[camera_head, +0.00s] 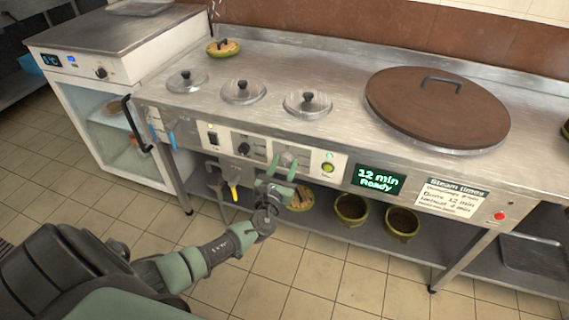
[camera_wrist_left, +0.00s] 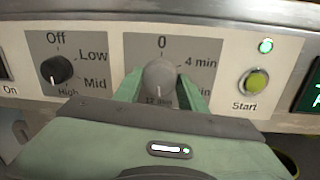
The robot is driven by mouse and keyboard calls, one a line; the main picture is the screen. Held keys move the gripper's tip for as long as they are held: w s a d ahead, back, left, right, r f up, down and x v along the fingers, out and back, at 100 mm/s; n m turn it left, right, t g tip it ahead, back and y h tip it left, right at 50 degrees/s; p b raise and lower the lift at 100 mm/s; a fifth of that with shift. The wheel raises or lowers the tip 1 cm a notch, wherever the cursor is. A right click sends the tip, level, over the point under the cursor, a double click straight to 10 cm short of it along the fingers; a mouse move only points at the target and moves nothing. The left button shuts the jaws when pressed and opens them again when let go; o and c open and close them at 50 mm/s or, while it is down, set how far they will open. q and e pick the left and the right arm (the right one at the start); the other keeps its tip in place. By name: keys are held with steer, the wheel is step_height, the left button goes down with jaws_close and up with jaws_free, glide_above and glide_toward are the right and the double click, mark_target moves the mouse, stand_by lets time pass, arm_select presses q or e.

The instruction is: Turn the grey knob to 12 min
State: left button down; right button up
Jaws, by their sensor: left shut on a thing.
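The grey knob (camera_wrist_left: 160,76) sits on a grey dial plate on the front panel, in the middle of the left wrist view. The plate reads 0 at the top, 4 min at upper right and 12 min at the bottom; another label at lower right is partly hidden by a finger. My left gripper (camera_wrist_left: 162,88) has its green fingers on both sides of the knob, shut on it. I cannot make out the knob's pointer. In the head view my left gripper (camera_head: 285,173) reaches up to the panel. The display (camera_head: 380,180) reads "12 min Ready".
A black knob (camera_wrist_left: 57,69) marked Off, Low, Mid and High is left of the grey knob. A yellow-green Start button (camera_wrist_left: 256,82) is to its right, under a lit green lamp (camera_wrist_left: 265,45). A large brown lid (camera_head: 437,107) covers the counter's right part.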

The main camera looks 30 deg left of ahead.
arm_select(q)
steer(key=shift+m, duration=0.5)
arm_select(e)
steer(key=shift+s+f, duration=0.25)
steer(key=shift+f, duration=0.05)
arm_select(q)
steer(key=shift+f, duration=0.1)
arm_select(e)
steer(key=shift+s+d, duration=0.1)
arm_select(q)
steer(key=c, duration=1.1)
jaws_free()
arm_select(e)
steer(key=shift+s+f, duration=0.1)
